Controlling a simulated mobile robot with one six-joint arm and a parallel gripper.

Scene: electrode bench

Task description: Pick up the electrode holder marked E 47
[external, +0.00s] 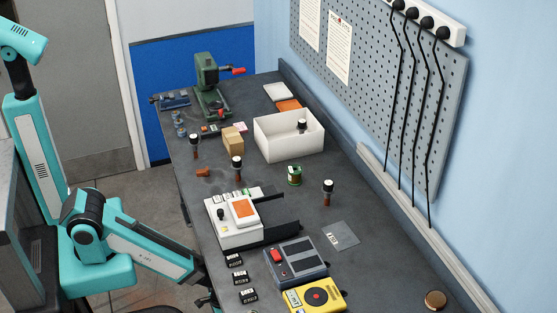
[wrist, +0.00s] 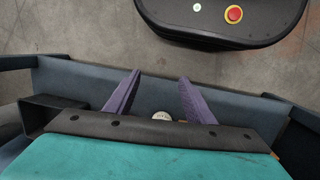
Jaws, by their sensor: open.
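Several upright electrode holders with black heads, pale bands and reddish-brown stems stand on the bench: one at the far left (external: 194,143), one nearer the middle (external: 237,168) and one at the right (external: 327,191). Another similar black-headed one (external: 301,127) shows in the white bin. Their markings are too small to read, so I cannot tell which is E 47. My gripper (wrist: 159,78) is open and empty in the wrist view, its two purple fingers spread apart. In the external view only its dark end shows, low beside the bench's left edge, away from the holders.
A white bin (external: 275,143), green vise (external: 208,85), white device with orange top (external: 235,228), grey box (external: 296,262) and yellow meter (external: 314,299) occupy the bench (external: 350,215). Small black tags (external: 241,277) lie along its near-left edge. A pegboard with hanging cables (external: 415,110) stands at right.

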